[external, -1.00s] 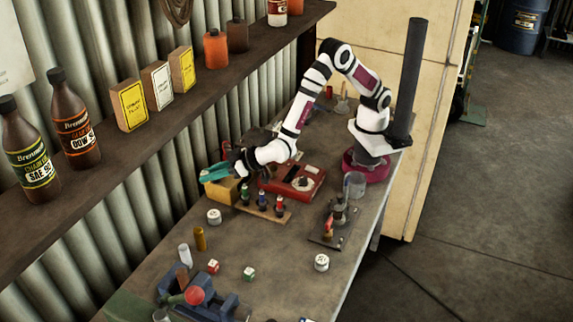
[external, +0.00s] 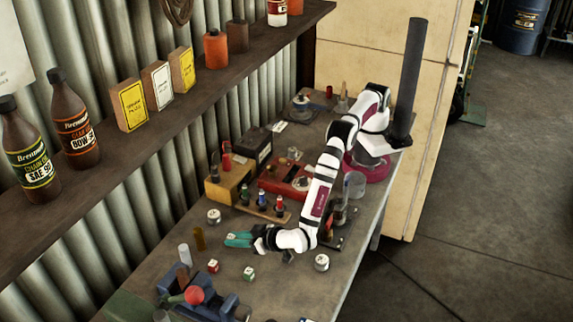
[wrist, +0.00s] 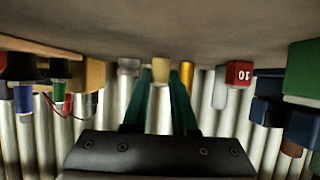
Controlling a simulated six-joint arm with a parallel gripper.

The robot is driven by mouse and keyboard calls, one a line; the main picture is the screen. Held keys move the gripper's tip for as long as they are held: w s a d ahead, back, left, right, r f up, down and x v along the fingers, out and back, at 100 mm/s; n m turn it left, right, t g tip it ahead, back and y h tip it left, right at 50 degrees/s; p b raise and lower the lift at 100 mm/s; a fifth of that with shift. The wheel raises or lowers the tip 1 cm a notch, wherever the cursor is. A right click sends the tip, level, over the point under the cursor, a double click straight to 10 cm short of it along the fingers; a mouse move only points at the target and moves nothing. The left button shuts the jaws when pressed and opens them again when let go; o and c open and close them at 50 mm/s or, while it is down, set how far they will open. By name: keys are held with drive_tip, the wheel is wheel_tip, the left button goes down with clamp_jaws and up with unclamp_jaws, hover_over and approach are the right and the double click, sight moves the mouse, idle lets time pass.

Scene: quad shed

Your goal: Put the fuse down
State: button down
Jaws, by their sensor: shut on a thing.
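My gripper (external: 238,240) has teal fingers and is low over the front middle of the bench, pointing left in the external view. In the wrist view my gripper (wrist: 161,75) is closed on a small cream piece, which I take to be the fuse (wrist: 161,68), held between the fingertips. The wrist picture appears upside down, with the bench surface along its top. In the external view the fuse is too small or hidden by the fingers to make out. I cannot tell whether it touches the bench.
A brass cylinder (external: 200,238) and a pale cylinder (external: 184,253) stand left of my gripper. A red block (external: 213,266) and a green-and-white block (external: 249,273) lie nearby. A round white piece (external: 321,262) is at right. A small rack (external: 262,212) stands behind.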

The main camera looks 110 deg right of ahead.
drive_tip(key=shift+f, duration=0.1)
drive_tip(key=shift+f, duration=0.15)
drive_tip(key=c, duration=0.7)
unclamp_jaws()
